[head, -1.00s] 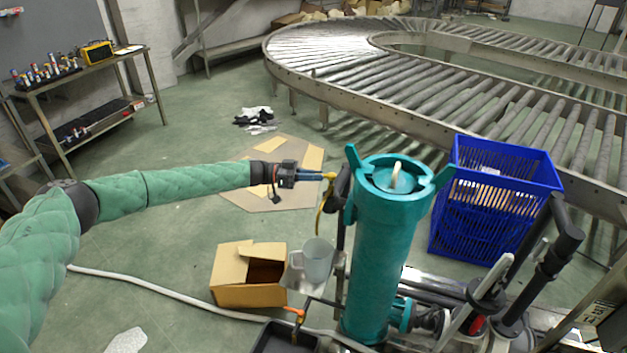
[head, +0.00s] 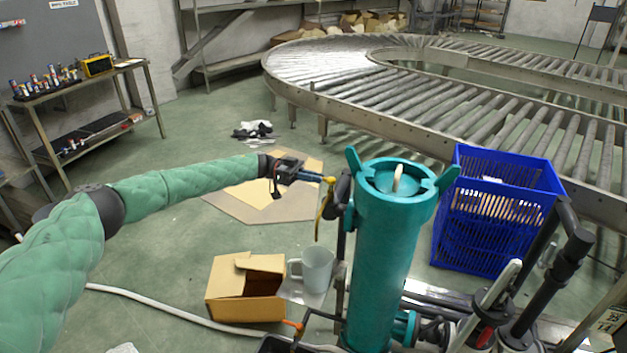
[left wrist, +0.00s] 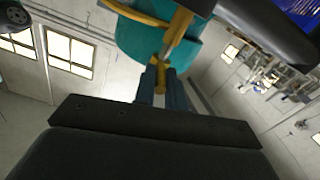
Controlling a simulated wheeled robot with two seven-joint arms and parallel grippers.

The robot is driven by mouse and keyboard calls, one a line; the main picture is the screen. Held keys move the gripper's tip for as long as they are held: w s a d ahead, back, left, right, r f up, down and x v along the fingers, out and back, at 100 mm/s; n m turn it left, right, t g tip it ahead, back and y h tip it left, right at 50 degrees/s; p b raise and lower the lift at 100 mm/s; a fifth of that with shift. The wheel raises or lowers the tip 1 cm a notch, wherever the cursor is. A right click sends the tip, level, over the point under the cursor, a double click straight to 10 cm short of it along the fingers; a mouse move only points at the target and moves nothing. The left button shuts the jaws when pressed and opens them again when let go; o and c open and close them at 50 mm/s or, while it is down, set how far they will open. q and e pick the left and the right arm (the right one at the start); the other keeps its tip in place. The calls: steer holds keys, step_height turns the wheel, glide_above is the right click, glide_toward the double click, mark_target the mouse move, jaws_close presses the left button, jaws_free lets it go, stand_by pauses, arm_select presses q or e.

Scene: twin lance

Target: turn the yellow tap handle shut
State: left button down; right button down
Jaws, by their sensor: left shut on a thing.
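The yellow tap handle (head: 328,180) is at the left side of the upright teal cylinder (head: 383,250), beside a dark pipe. My left gripper (head: 318,178) reaches it from the left and is shut on the handle. In the left wrist view the handle (left wrist: 161,78) sits between the blue fingers (left wrist: 162,95), with the teal housing (left wrist: 140,35) behind it. A thin yellow strip (head: 321,216) hangs down below the handle. My right gripper is not in view.
A translucent mug (head: 316,268) stands below the tap, next to an open cardboard box (head: 246,288). A blue crate (head: 490,235) stands right of the cylinder. A roller conveyor (head: 470,90) curves behind. A white hose (head: 150,306) lies on the floor.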

arm_select(q)
steer(key=shift+r, duration=0.1)
steer(key=c, duration=1.5)
jaws_free()
steer(key=shift+d, duration=0.1)
steer(key=shift+o, duration=0.2)
